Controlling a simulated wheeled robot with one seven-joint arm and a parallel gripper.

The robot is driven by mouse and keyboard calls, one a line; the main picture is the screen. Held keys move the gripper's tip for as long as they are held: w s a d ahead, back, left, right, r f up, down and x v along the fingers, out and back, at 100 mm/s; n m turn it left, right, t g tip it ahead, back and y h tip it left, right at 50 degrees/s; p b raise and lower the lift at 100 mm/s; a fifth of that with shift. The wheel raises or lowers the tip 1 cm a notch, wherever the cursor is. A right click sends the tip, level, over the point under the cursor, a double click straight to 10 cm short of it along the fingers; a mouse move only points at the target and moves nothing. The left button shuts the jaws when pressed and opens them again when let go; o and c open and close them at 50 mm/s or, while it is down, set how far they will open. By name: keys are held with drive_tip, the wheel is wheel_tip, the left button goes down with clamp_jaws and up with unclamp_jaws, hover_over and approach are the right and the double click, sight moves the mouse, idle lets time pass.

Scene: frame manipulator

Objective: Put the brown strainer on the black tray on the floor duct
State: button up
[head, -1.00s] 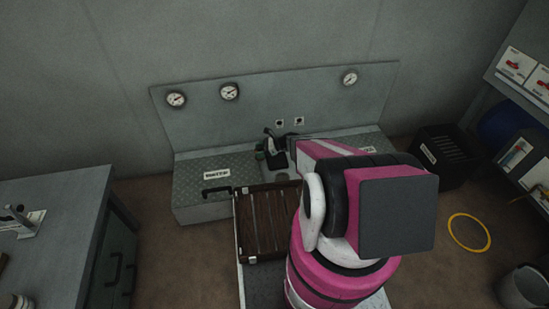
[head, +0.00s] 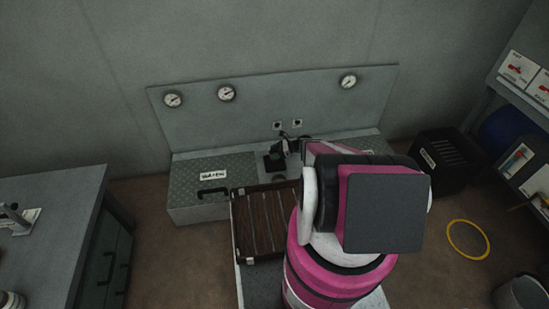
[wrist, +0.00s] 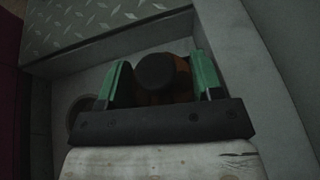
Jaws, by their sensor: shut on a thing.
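My gripper (head: 282,154) is over the middle of the grey floor duct (head: 212,190), in the gap between its diamond-plate covers. In the wrist view its green fingers (wrist: 160,85) are shut on the brown strainer (wrist: 183,74). Only a small brown-orange part of the strainer shows, behind a round black knob (wrist: 155,71). In the head view I cannot make the strainer out among the dark fingers. Whether the strainer touches anything below is hidden.
A brown slatted panel (head: 257,228) with metal corners lies in front of the duct. A grey back panel (head: 300,105) with gauges rises behind the gripper. A black slotted box (head: 446,157) and yellow ring (head: 467,240) are at right, a grey cabinet (head: 65,205) at left.

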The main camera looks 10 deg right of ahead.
drive_tip(key=shift+f, duration=2)
drive_tip(key=shift+f, duration=0.15)
drive_tip(key=o, duration=1)
